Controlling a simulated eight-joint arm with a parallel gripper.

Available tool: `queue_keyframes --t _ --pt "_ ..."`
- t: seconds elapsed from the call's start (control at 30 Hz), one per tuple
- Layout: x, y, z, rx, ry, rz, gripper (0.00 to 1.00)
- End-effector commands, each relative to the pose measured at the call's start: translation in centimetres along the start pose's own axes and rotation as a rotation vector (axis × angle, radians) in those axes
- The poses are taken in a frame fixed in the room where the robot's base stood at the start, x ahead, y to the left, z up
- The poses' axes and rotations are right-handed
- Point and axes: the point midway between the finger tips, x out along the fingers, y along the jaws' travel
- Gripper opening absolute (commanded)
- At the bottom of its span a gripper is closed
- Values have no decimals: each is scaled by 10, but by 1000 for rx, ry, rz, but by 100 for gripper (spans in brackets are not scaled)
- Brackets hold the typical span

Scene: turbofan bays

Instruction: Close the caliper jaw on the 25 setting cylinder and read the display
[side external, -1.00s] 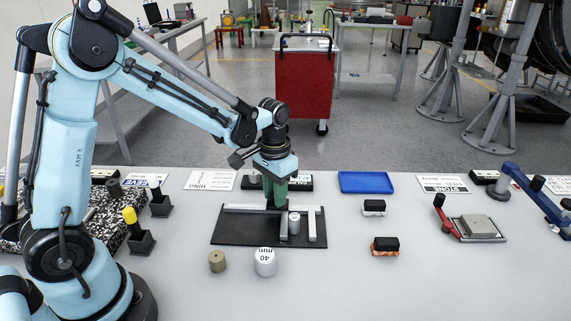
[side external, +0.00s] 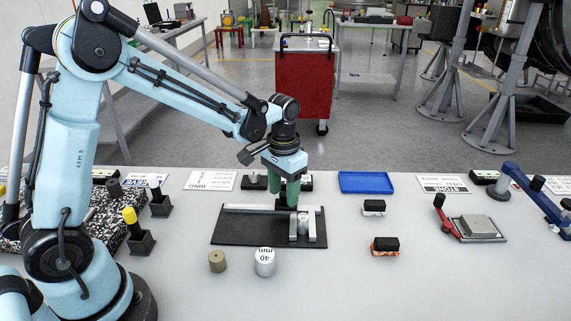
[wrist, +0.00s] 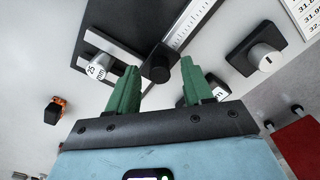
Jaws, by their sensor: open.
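The caliper is a dark board (side external: 240,232) with a pale beam and two grey jaw bars. The 25 cylinder (side external: 303,224) stands upright between the bars, with little or no visible gap; exact contact is unclear. It also shows in the wrist view with its "25 mm" face (wrist: 97,70). My gripper (side external: 287,204) has green fingers pointing down, spread open above the jaw end of the beam. In the wrist view a black knob (wrist: 158,66) lies between the fingertips, not clasped. Part of a ruled scale (wrist: 190,22) shows there; no legible reading shows.
A 40 mm cylinder (side external: 265,263) and a tan cylinder (side external: 217,261) stand in front of the board. Black-topped blocks (side external: 385,246) and a blue tray (side external: 366,182) are to the right. A speckled slab (side external: 100,215) lies left. The front right of the bench is clear.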

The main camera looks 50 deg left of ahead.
Motion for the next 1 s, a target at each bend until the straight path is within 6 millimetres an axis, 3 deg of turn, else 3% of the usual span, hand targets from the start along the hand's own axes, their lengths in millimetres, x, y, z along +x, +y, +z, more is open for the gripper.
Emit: queue_keyframes --t 0.5,0.7,1.0 --pt "-88 0 0 0 0 0 51" --pt "-107 0 0 0 0 0 51" --pt "-111 0 0 0 0 0 51"
